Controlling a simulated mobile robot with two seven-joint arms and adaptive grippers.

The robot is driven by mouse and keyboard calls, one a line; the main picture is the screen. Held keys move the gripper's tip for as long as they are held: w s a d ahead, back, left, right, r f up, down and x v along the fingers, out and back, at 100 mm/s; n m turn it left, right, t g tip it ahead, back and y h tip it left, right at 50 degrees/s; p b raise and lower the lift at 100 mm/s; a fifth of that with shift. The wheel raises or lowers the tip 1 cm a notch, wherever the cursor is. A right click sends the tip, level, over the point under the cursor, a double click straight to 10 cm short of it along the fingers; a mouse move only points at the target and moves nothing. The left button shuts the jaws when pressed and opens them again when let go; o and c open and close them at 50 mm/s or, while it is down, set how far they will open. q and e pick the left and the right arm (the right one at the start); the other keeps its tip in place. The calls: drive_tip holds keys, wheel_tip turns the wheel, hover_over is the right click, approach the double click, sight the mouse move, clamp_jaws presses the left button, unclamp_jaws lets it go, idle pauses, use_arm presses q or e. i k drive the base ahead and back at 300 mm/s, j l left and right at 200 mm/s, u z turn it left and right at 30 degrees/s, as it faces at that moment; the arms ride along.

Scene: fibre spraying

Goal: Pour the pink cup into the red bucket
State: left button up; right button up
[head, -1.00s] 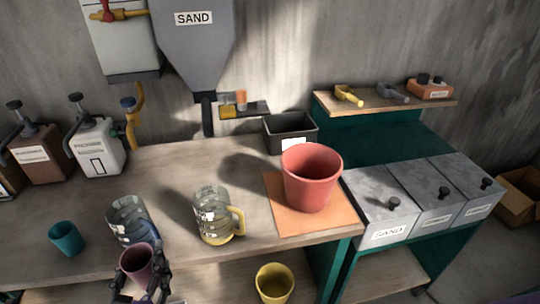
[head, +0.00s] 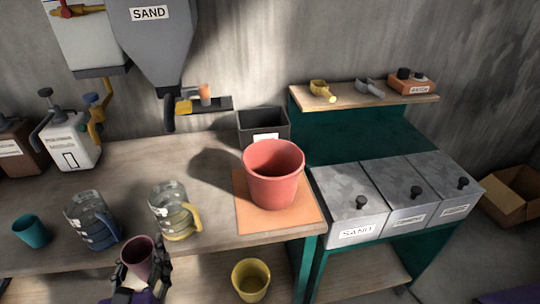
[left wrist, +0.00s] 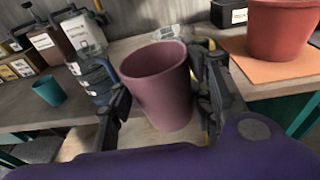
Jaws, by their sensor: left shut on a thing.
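The pink cup (head: 139,256) is held near-upright, mouth up, in my left gripper (head: 140,274), in front of the bench's front edge. In the left wrist view the pink cup (left wrist: 160,85) sits between both fingers of my left gripper (left wrist: 163,100); its contents cannot be seen. The red bucket (head: 273,175) stands upright on an orange mat (head: 247,213) on the bench, to the right of and beyond the cup and apart from it. The red bucket (left wrist: 284,30) also shows at the upper right in the left wrist view. My right gripper is not in view.
A clear jug with a yellow handle (head: 174,212) and one with a blue handle (head: 92,220) stand near the cup. A teal cup (head: 30,231) is at the left. A yellow cup (head: 251,280) is lower, below the bench top. A black bin (head: 262,124) stands behind the bucket.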

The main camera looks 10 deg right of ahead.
sight(272, 168)
drive_tip(key=l, duration=0.85)
drive_tip(key=k+l, duration=0.15)
drive_tip(key=l, duration=0.75)
